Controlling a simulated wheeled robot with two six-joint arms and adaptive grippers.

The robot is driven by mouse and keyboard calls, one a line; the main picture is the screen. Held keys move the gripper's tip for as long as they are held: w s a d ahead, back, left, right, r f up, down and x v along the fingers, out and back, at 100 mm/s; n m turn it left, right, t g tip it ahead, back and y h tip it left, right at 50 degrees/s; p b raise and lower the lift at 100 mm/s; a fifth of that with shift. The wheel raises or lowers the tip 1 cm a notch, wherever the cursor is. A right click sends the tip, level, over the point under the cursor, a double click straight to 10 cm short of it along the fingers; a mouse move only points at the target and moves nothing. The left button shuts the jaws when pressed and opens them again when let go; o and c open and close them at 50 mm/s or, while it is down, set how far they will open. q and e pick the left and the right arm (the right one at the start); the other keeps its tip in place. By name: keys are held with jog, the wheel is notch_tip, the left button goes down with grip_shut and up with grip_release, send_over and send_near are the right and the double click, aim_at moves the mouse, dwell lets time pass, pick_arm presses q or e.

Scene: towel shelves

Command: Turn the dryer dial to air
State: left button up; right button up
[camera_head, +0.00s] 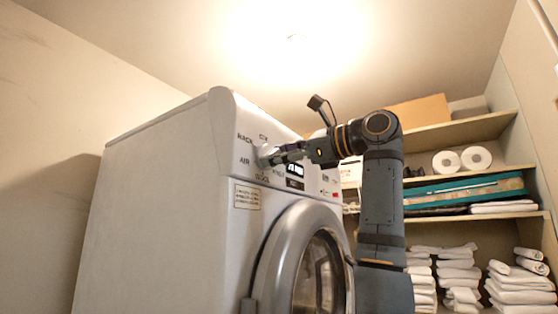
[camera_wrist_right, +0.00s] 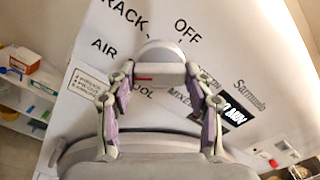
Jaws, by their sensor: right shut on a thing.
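The white dryer (camera_head: 160,165) fills the left and middle of the head view. Its dial (camera_head: 264,151) is a pale round knob on the upper control panel, and it also shows in the wrist view (camera_wrist_right: 161,52). Printed labels ring it, including RACK, OFF, AIR (camera_wrist_right: 103,47), COOL and MIXED. A red mark (camera_wrist_right: 144,78) on the dial's bar lies toward the left, on the side of AIR and COOL. My right gripper (camera_head: 272,155) is shut on the dial, with a finger on either side of its bar (camera_wrist_right: 160,85). My left gripper is out of view.
The round dryer door (camera_head: 265,265) is closed below the panel. A small display (camera_head: 295,169) sits right of the dial. Shelves with folded white towels (camera_head: 457,272), paper rolls (camera_head: 476,158) and a cardboard box (camera_head: 418,111) stand behind my right arm.

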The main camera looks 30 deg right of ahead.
jog(key=shift+f+m, duration=0.1)
jog(key=shift+m, duration=0.5)
jog(key=o, duration=1.2)
jog(key=shift+c, duration=0.2)
jog(key=v, duration=1.2)
